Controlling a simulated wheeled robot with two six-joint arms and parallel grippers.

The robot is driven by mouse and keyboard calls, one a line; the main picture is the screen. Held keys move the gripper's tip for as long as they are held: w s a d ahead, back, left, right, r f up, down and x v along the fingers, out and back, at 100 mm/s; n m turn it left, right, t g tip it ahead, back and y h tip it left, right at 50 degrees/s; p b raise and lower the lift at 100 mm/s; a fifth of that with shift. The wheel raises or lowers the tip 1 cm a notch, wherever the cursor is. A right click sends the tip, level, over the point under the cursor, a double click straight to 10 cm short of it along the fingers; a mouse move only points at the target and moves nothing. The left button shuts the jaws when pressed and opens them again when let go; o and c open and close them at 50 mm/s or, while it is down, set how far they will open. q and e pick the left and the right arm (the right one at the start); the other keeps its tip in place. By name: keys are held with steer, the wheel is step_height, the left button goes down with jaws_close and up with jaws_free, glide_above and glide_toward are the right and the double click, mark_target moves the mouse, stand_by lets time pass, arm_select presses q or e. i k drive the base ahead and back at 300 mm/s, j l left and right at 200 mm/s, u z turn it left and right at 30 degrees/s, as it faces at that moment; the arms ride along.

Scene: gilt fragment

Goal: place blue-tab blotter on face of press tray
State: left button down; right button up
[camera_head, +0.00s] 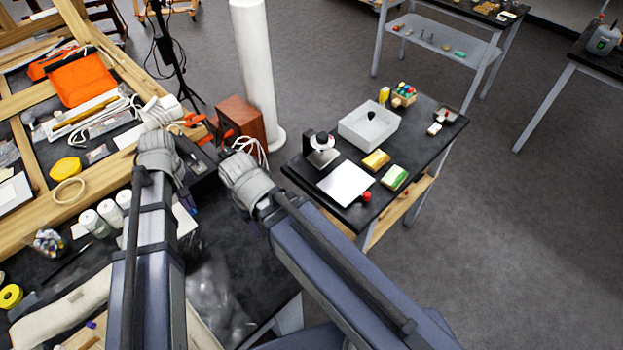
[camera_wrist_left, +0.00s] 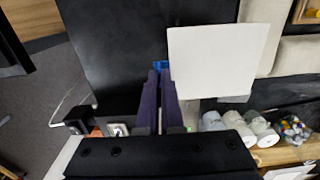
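A white square sheet, seemingly the blotter (camera_wrist_left: 222,60), is in the left wrist view with a blue tab (camera_wrist_left: 163,69) at its left edge. The narrow purple fingers of my left gripper (camera_wrist_left: 160,75) are close together at the tab and appear shut on it. The sheet overlaps the black bench and pale roll behind it. In the head view my left arm hides most of the sheet; a white corner (camera_head: 184,221) shows beside it. My right gripper is hidden behind its arm. On the right table stand a white box-like tray (camera_head: 369,128) and a flat white plate (camera_head: 345,184); I cannot tell which is the press tray.
The black right table (camera_head: 430,148) also holds a black upright device (camera_head: 319,148), yellow and green blocks, a red knob and small items. White jars (camera_head: 95,223) and tools crowd the left bench. A white column (camera_head: 257,70) stands behind.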

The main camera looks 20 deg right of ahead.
mark_target(348, 182)
steer(key=k+l+z, duration=0.25)
steer(key=z, duration=0.25)
steer(key=k+l+z, duration=0.2)
steer(key=l+z, duration=0.25)
steer(key=i, duration=0.45)
